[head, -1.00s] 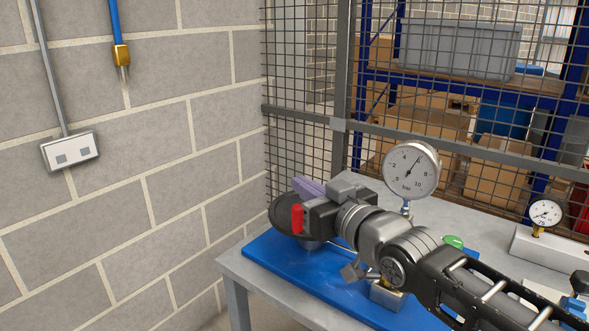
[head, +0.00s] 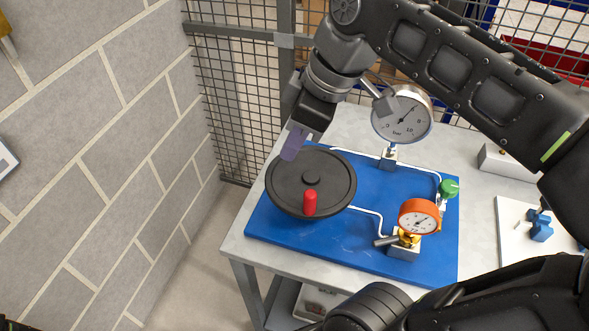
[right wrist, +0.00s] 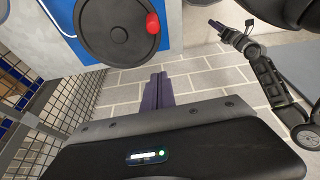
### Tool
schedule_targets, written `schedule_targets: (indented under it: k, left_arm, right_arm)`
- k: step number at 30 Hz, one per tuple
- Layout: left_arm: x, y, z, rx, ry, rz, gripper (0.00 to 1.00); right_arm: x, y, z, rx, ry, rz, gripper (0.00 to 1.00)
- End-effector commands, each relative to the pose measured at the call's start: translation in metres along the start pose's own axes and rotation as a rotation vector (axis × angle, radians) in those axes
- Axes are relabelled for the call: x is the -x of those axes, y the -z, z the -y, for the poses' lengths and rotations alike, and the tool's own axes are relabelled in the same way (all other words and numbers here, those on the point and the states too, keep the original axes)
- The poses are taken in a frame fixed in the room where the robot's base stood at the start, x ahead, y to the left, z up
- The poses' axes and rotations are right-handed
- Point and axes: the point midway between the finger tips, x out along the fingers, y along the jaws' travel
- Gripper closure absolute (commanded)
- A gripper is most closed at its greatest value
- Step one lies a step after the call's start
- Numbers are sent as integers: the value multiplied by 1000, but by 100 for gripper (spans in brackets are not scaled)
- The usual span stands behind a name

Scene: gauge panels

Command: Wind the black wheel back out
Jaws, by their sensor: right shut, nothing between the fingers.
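The black wheel (head: 285,190) is a flat disc with a centre hub and an upright red handle (head: 310,202) near its front rim. It lies over the left part of a blue board (head: 330,245). The wheel (right wrist: 95,30) and red handle (right wrist: 152,23) also show in the right wrist view. My right gripper (head: 288,154), with purple fingers, is shut and empty by the wheel's far left rim, away from the handle; I cannot tell whether it touches. Its fingers (right wrist: 158,92) point toward the floor side in the wrist view. My left gripper (right wrist: 235,35) shows small there; its jaws are unclear.
A white-faced gauge (head: 402,115) stands behind the wheel and an orange gauge (head: 418,218) to its right. A green knob (head: 448,189) is at the board's right. A mesh fence (head: 225,95) and a block wall (head: 90,180) bound the left side.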

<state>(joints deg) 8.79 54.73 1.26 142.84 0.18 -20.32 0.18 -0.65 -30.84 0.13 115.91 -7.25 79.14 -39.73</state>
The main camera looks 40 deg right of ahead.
Motion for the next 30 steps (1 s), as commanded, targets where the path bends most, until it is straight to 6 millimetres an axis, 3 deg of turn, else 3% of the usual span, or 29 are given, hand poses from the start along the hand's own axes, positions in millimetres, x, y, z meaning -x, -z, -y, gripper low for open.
schedule_targets:
  k: [17,23,30]
  left_arm:
    - [1,0,0,0,0,0,64]
    - [3,0,-1,0,0,1,64]
    - [8,-1,-2,1,2,2,64]
  right_arm:
    - [-7,-5,3,35,15,18,100]
    - [-32,-5,4,34,16,20,100]
    - [-79,-7,5,33,18,21,100]
